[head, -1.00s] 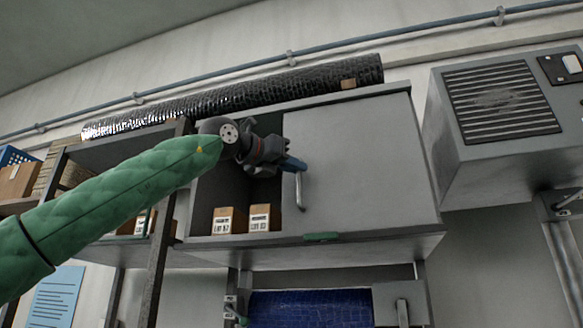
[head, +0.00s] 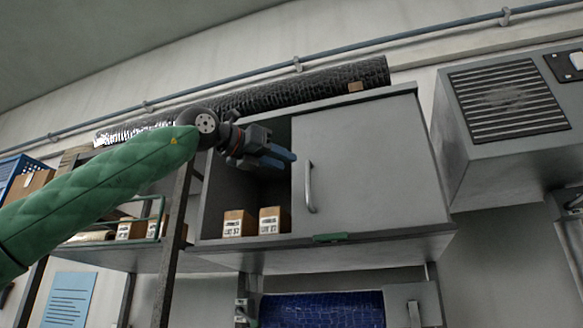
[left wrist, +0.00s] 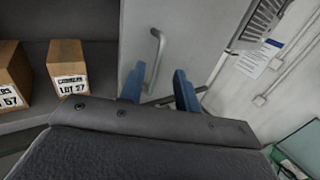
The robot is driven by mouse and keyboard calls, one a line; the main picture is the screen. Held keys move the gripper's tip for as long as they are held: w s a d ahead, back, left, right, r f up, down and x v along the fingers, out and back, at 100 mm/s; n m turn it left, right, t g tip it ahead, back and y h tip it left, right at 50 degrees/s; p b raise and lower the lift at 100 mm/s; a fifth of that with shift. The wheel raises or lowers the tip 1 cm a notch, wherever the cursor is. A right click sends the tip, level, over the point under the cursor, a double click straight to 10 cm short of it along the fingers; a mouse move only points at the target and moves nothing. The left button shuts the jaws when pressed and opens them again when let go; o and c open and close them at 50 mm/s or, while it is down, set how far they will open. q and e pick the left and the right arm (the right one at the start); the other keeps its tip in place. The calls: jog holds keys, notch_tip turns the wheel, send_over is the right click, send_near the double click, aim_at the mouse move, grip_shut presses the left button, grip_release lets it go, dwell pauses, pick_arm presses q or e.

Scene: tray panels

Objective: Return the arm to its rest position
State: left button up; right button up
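My left arm in its green sleeve comes in from the left in the head view. Its gripper (head: 285,156) is in front of the open left part of a grey wall cabinet (head: 325,243), a little left of the door handle (head: 311,187). The blue fingers are apart with nothing between them, as the left wrist view (left wrist: 160,90) shows. The handle (left wrist: 156,58) is beyond the fingers there, not touched. The grey door (head: 375,165) covers the cabinet's right part. My right gripper is in neither view.
Two lot-labelled boxes (head: 238,224) (head: 271,220) stand in the cabinet's open part. A dark post (head: 173,245) and a shelf with more boxes (head: 131,230) are to the left. A grey vented unit (head: 500,165) hangs at right. A black duct (head: 300,92) runs above.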

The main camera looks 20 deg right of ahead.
pick_arm(q)
jog(key=shift+s+a, duration=0.15)
jog(key=shift+a, duration=0.25)
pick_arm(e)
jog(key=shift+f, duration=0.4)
